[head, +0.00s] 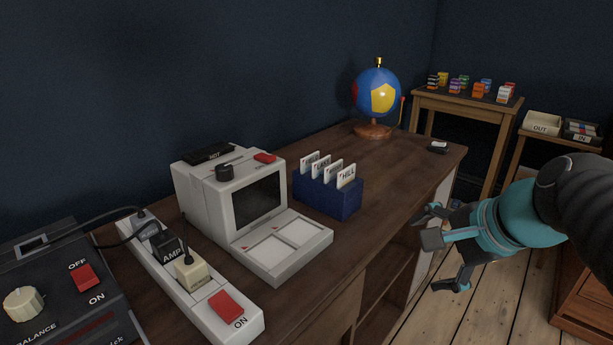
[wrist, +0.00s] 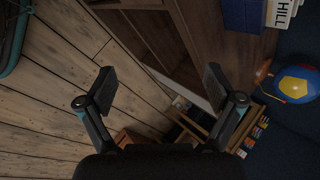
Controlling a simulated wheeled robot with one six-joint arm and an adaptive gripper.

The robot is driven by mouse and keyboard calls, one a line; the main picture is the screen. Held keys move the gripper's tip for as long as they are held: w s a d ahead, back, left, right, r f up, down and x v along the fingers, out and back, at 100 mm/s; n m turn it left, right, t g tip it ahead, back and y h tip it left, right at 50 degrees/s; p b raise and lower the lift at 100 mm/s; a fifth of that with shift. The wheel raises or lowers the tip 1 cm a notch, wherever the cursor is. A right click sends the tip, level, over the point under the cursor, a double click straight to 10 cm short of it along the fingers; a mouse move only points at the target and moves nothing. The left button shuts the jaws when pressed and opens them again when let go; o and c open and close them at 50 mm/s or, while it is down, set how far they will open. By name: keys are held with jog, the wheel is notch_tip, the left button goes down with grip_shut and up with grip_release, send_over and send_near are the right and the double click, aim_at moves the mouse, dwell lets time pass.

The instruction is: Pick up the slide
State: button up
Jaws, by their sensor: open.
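Several white slides (head: 326,171) stand upright in a row in a blue holder (head: 325,193) on the wooden desk. The front one (head: 346,177) reads HILL; the lettering on the others is partly hidden. In the wrist view, the HILL slide (wrist: 283,12) and the blue holder (wrist: 243,14) show at the top right, cut off by the edge. My gripper (head: 437,262) is open and empty, in front of the desk's edge and to the right of the holder. Its two fingers (wrist: 160,88) are spread wide in the wrist view, with nothing between them.
A white viewer (head: 245,205) with a dark screen stands left of the holder. A power strip (head: 190,275) and a control box (head: 62,290) are nearer. A globe (head: 376,95) and a small dark object (head: 438,147) are at the desk's far end. Open floor (head: 440,310) lies below my gripper.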

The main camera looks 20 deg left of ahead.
jog(key=w+a+r+m+y+b, duration=0.3)
jog(key=w+a+r+m+y, duration=0.5)
jog(key=w+a+m, duration=0.5)
jog(key=n+h, duration=0.1)
send_near(311, 156)
jog(key=shift+x, duration=1.2)
jog(key=shift+b+x, duration=0.5)
jog(key=shift+x, duration=2.45)
jog(key=c, duration=0.8)
